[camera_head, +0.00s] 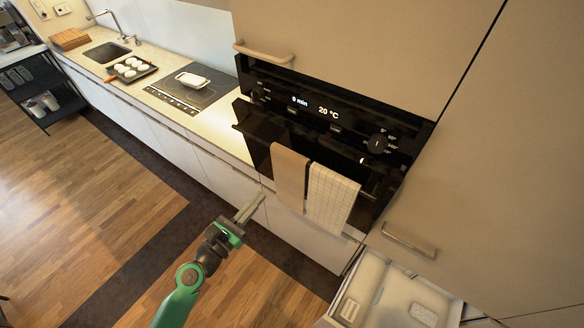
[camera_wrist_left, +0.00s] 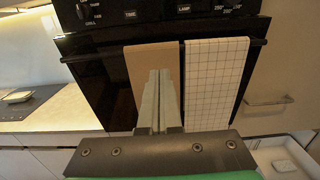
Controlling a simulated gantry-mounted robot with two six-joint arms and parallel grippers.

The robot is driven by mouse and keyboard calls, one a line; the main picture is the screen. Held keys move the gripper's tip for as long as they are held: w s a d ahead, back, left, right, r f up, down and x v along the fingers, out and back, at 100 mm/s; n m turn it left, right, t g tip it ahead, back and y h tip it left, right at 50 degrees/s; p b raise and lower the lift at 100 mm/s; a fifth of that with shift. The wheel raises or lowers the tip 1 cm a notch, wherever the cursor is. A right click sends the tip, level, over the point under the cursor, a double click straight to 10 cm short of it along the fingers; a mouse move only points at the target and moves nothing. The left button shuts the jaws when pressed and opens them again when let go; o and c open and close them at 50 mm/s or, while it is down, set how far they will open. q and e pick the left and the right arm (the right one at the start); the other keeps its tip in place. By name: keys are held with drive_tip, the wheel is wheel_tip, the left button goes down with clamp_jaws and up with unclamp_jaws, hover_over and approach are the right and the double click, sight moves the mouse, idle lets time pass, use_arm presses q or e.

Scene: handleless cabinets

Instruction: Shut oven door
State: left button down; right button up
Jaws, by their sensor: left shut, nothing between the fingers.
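The black oven door (camera_head: 258,150) sits below the oven's control panel (camera_head: 340,113). Its top edge stands out from the panel, so it looks partly open and tilted outward. A tan towel (camera_head: 290,178) and a white checked towel (camera_head: 331,198) hang over its handle bar. The door also shows in the left wrist view (camera_wrist_left: 92,75), behind the tan towel (camera_wrist_left: 140,66) and checked towel (camera_wrist_left: 213,80). My left gripper (camera_head: 258,199) is shut and empty, in front of and below the door. In the wrist view its fingers (camera_wrist_left: 160,78) overlap the tan towel; contact cannot be told. My right gripper is out of view.
A counter with a hob (camera_head: 190,90), a white dish (camera_head: 192,79) and a tray of round white items (camera_head: 131,69) runs to the left. An open drawer (camera_head: 385,292) juts out at lower right. The wooden floor (camera_head: 110,200) is clear.

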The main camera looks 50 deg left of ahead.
sight(293, 159)
use_arm(q)
drive_tip(key=x, duration=1.4)
drive_tip(key=shift+r+p, duration=0.1)
drive_tip(key=shift+p, duration=0.2)
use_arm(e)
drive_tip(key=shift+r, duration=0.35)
use_arm(q)
drive_tip(key=shift+a, duration=0.1)
